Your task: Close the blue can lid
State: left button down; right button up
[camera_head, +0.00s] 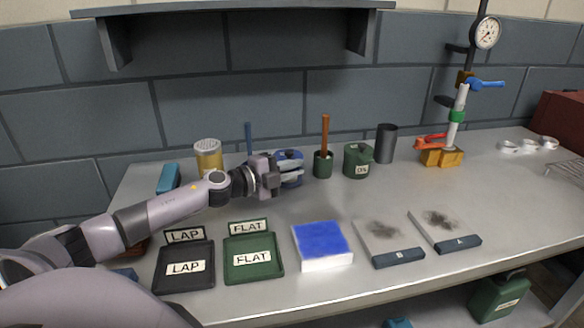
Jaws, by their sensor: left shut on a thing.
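The blue can (292,177) stands toward the back of the bench, left of the middle. Its lid (289,155) shows as a blue top part, but it is too small to tell if it is fully seated. My left gripper (277,175) reaches in from the left and is shut on the can's left side. The gripper hides that side, so I cannot tell whether the fingers hold the body or the lid's edge. My right gripper is not in view.
A yellow shaker can (208,155) stands behind my left arm. A dark green pot with a brown handle (323,164) and a green can (357,162) stand to the right. LAP (186,278) and FLAT trays (253,275) and a blue-topped block (322,245) lie in front.

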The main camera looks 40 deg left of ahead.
pick_arm(q)
jog(key=c, duration=1.3)
grip_release()
jog(key=shift+d+f, duration=0.1)
jog(key=shift+f, duration=0.35)
jog(key=shift+r, duration=0.1)
jog(key=shift+r, duration=0.1)
jog(key=shift+b+v, duration=0.35)
jog(key=shift+v, duration=3.25)
